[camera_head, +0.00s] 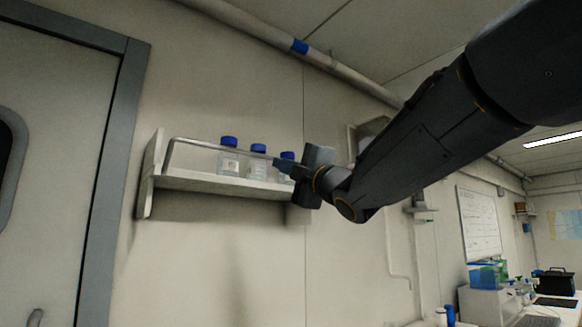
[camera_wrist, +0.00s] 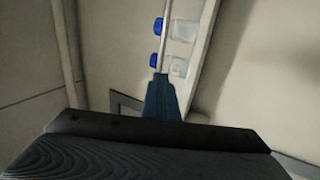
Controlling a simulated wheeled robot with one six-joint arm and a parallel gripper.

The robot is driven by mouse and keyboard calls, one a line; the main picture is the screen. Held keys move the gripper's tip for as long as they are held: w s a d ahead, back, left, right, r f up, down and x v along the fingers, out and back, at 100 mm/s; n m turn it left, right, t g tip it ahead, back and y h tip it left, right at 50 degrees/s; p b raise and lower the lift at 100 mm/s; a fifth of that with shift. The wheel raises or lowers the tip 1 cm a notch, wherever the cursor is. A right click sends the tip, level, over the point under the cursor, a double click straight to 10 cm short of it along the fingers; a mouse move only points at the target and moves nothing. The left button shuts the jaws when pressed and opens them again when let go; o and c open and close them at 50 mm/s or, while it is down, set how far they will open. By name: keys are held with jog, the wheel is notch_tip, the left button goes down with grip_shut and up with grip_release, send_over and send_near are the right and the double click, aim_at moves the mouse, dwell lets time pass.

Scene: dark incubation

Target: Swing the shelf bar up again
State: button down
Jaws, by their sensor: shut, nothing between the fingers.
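The shelf bar (camera_head: 205,145) is a thin metal rod along the front of a white wall shelf (camera_head: 220,186). It runs above the shelf board at about the height of the bottle caps, and bends down at the left end. It also shows in the wrist view (camera_wrist: 165,35), running away from my fingertips. My gripper (camera_head: 278,164) is at the right part of the bar, with its blue fingers (camera_wrist: 161,78) shut. The fingertips overlap the bar in both views; I cannot tell whether they touch it. The bar's right end is hidden behind my gripper.
Three clear bottles with blue caps stand on the shelf: left (camera_head: 229,156), middle (camera_head: 257,162) and right (camera_head: 287,166), partly hidden by my gripper. A grey-framed door (camera_head: 105,170) is at the left. A pipe (camera_head: 270,33) runs above. The wall below the shelf is clear.

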aim_at(264, 157)
jog(key=p+x, duration=0.2)
jog(key=x, duration=0.4)
jog(key=shift+w+a+r+p, duration=0.15)
jog(key=shift+w+p, duration=0.1)
jog(key=shift+p, duration=0.15)
